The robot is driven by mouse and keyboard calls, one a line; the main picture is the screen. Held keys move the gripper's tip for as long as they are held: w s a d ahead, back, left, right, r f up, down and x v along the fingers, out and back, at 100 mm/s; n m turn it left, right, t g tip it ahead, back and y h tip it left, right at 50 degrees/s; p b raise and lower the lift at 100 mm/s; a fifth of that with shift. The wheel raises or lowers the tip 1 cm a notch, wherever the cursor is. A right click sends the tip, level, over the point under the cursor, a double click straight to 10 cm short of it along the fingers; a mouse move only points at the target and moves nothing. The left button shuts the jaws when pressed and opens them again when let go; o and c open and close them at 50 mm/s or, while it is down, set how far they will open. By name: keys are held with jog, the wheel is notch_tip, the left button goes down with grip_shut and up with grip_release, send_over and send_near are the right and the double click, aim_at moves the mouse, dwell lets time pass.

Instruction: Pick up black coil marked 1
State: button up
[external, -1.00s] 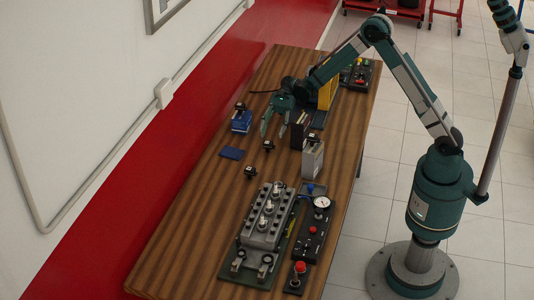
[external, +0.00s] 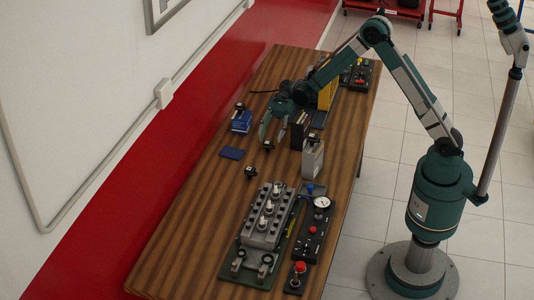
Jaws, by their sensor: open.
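Several small black coils show in the external view, and their markings are too small to read. One black coil (external: 268,145) lies on the wooden table just below my gripper. Another black coil (external: 250,172) lies nearer the engine block. A third black coil (external: 240,107) sits on the blue box at the left. My gripper (external: 271,140) is open and empty, with its fingers pointing down above the table and close to the first coil. I cannot tell whether the fingers are around that coil or behind it.
A grey metal can (external: 312,159) and a dark box (external: 299,133) stand right of my gripper. A flat blue piece (external: 231,153) lies to the left. The engine block (external: 265,220) and a gauge panel (external: 315,228) fill the near end.

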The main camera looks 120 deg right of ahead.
aim_at(268, 143)
jog(key=shift+b+x, duration=0.8)
jog(key=shift+x, duration=1.8)
jog(key=shift+c, duration=0.7)
jog(key=c, duration=0.7)
